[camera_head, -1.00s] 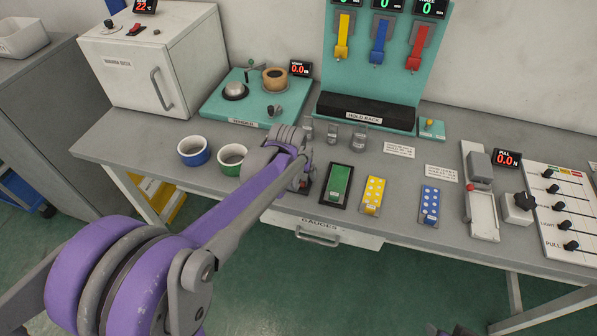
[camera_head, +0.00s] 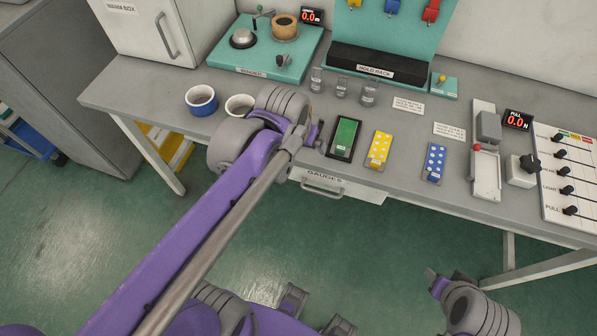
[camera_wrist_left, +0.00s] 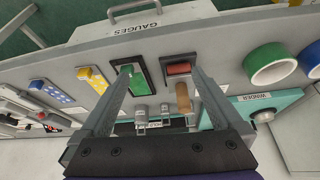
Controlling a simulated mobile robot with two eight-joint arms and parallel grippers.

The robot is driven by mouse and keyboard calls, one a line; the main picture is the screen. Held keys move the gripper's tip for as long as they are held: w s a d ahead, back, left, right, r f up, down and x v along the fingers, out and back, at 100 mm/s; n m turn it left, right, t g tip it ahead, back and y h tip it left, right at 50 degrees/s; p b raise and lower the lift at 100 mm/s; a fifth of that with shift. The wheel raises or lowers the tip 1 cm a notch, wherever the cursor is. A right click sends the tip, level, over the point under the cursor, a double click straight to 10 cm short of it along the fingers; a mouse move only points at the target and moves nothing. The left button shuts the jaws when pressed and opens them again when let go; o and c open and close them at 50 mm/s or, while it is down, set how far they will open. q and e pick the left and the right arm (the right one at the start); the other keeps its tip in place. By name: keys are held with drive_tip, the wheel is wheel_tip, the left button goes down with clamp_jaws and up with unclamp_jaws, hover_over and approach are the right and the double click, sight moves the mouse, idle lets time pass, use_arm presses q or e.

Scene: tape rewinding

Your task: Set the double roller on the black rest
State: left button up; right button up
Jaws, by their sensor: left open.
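In the left wrist view, which is upside down, a tool with a red-brown head (camera_wrist_left: 179,69) and a wooden handle (camera_wrist_left: 183,98) lies on the bench. It looks like the double roller, but I cannot make out two rollers. A dark piece (camera_wrist_left: 166,63) borders the head, perhaps the black rest; the contact between them is unclear. My left gripper (camera_wrist_left: 163,74) is open, with the tool between its fingers, nearer the right one. In the head view my left wrist hides this spot, and the left gripper (camera_head: 314,136) points toward the bench.
A green pad (camera_head: 344,136) in a black frame stands beside the gripper, then a yellow dotted block (camera_head: 379,149) and a blue one (camera_head: 434,161). Small grey weights (camera_head: 342,88) and the hold rack (camera_head: 375,68) stand behind.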

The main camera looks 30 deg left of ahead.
use_arm(q)
drive_tip(key=s+d+f, duration=0.2)
drive_tip(key=s+f, duration=0.1)
drive_tip(key=s, duration=0.2)
drive_tip(key=s+d+f+m, duration=0.1)
drive_tip(key=s+d+f, duration=0.1)
drive_tip(key=s+f, duration=0.2)
drive_tip(key=shift+s+d+m+t+h, duration=0.3)
drive_tip(key=shift+s+d, duration=0.1)
drive_tip(key=shift+s, duration=0.3)
drive_tip(key=shift+w+r+p, duration=0.2)
drive_tip(key=shift+r+p, duration=0.3)
drive_tip(key=shift+r, duration=0.1)
drive_tip(key=shift+s, duration=0.1)
